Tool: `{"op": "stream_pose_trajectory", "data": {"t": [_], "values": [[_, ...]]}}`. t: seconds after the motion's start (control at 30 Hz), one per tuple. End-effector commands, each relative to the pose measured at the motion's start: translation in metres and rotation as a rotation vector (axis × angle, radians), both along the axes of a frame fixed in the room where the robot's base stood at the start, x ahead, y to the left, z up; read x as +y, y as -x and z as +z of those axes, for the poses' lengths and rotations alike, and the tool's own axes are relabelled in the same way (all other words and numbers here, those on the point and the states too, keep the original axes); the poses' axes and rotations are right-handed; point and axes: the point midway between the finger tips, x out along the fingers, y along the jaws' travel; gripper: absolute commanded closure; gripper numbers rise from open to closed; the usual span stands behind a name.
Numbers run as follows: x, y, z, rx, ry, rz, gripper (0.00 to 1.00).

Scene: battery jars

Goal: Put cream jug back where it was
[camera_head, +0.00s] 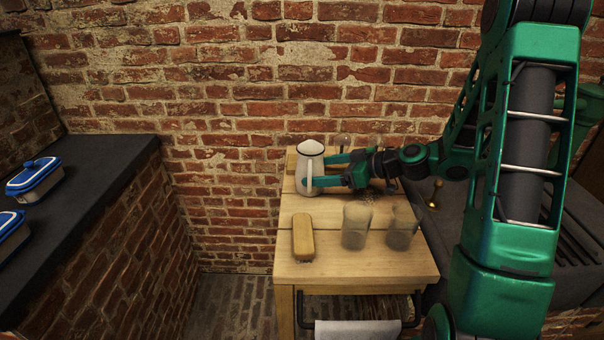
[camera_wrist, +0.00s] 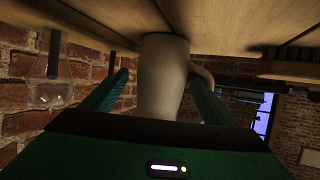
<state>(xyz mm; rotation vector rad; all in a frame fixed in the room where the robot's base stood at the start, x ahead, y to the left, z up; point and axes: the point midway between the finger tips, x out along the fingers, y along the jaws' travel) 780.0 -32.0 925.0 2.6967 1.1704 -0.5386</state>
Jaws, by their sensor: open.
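The cream jug (camera_head: 309,170) is a pale, rounded jug with a dark rim, standing upright on the wooden table at its back left. My gripper (camera_head: 319,171) reaches in from the right, with its green fingers on either side of the jug. In the wrist view, which is upside down, the jug (camera_wrist: 162,75) stands between the two spread fingers, its base on the tabletop and its handle by the right finger. The gripper is open; whether a finger touches the jug I cannot tell.
The wooden table (camera_head: 325,270) also holds two glass jars (camera_head: 356,226) (camera_head: 401,228) and a brush (camera_head: 303,237) in front. A clear glass vessel (camera_wrist: 50,92) stands near the jug. A brick wall (camera_head: 230,90) is close behind. A dark counter (camera_head: 85,190) with blue-lidded boxes is at left.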

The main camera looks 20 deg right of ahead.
Motion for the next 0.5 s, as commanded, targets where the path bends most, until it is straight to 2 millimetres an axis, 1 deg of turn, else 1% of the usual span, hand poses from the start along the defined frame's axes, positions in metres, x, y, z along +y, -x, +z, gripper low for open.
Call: {"op": "stream_pose_trajectory", "data": {"t": [0.03, 0.2, 0.3, 0.5], "values": [[-0.008, 0.006, 0.004, -0.001, 0.001, -0.005, 0.2], [-0.026, 0.023, 0.014, -0.001, 0.001, -0.003, 0.2], [-0.032, 0.029, 0.018, -0.001, 0.002, -0.001, 0.2], [-0.036, 0.034, 0.02, 0.0, 0.0, 0.001, 0.2]]}}
